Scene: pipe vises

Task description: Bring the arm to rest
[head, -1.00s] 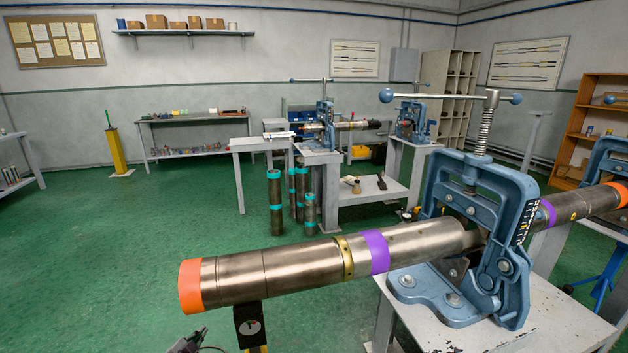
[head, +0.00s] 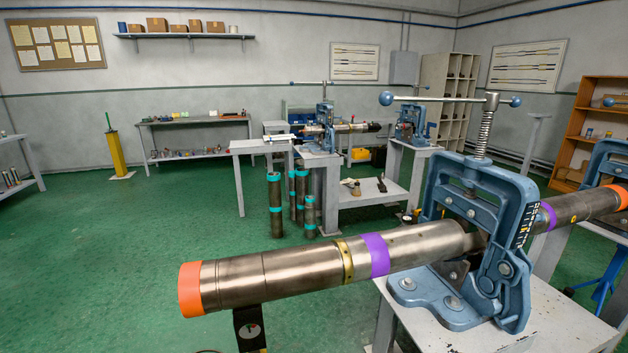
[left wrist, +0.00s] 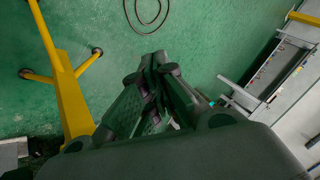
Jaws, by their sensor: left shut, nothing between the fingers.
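My left gripper (left wrist: 150,88) shows in the left wrist view, shut and empty, with its fingertips together above the green floor. It is not in the head view. My right gripper is in neither view. In the head view a long steel pipe (head: 300,272) with an orange end cap, a brass collar and a purple band is clamped in a blue pipe vise (head: 513,300). The vise stands on a grey bench (head: 560,325). A dark support head with a dial (head: 249,328) stands under the pipe near its orange end.
In the left wrist view a yellow stand (left wrist: 68,90) is left of my gripper, a cable loop (left wrist: 147,15) lies on the floor, and grey bench structure (left wrist: 285,70) is at right.

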